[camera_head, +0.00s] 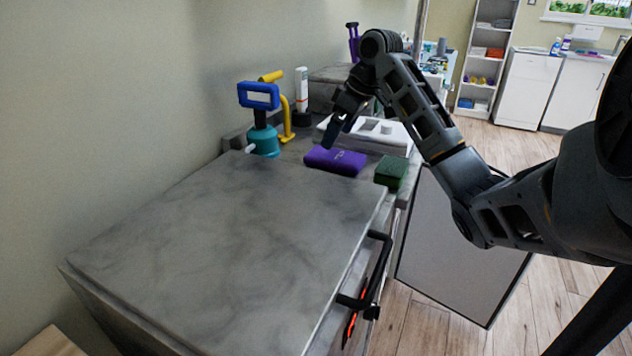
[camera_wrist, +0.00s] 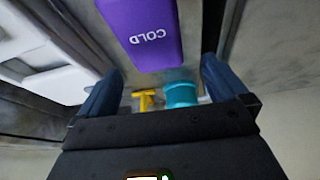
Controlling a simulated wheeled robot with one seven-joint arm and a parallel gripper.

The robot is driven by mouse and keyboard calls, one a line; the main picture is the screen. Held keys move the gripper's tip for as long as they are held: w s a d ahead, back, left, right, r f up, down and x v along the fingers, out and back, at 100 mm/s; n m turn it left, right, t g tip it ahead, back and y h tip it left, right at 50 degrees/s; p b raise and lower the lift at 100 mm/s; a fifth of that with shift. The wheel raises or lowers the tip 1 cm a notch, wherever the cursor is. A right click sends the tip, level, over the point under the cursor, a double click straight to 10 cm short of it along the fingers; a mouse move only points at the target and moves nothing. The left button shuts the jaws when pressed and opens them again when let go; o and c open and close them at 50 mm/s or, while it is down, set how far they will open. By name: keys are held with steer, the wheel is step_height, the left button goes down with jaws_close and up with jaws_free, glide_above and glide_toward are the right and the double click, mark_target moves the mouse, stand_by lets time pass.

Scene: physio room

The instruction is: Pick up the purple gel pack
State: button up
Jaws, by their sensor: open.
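The purple gel pack (camera_head: 336,160) lies flat on the grey counter, below a white tray. In the wrist view the purple gel pack (camera_wrist: 143,32) shows the word COLD and sits at the top, ahead of and between the two fingers. My gripper (camera_head: 340,140) is above the pack in the head view, with a dark fingertip over its upper edge. In the wrist view my gripper (camera_wrist: 157,88) has its fingers spread apart with nothing between them. I cannot tell the exact height of the fingers above the pack.
A green block (camera_head: 391,171) sits right of the pack. A teal device with a blue frame (camera_head: 259,96) and a yellow handle (camera_head: 286,117) stand to the left. A white tray (camera_head: 385,132) lies behind. The near grey cabinet top (camera_head: 230,250) is bare, with a black handle (camera_head: 378,270).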

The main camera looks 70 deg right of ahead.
mark_target(336, 154)
steer(key=shift+s+d+r+n, duration=0.15)
steer(key=shift+s+d, duration=0.1)
steer(key=shift+s, duration=0.35)
steer(key=shift+s+d+n, duration=0.15)
steer(key=shift+s+d, duration=0.05)
steer(key=shift+s, duration=0.35)
steer(key=x, duration=0.7)
steer(key=shift+w, duration=0.1)
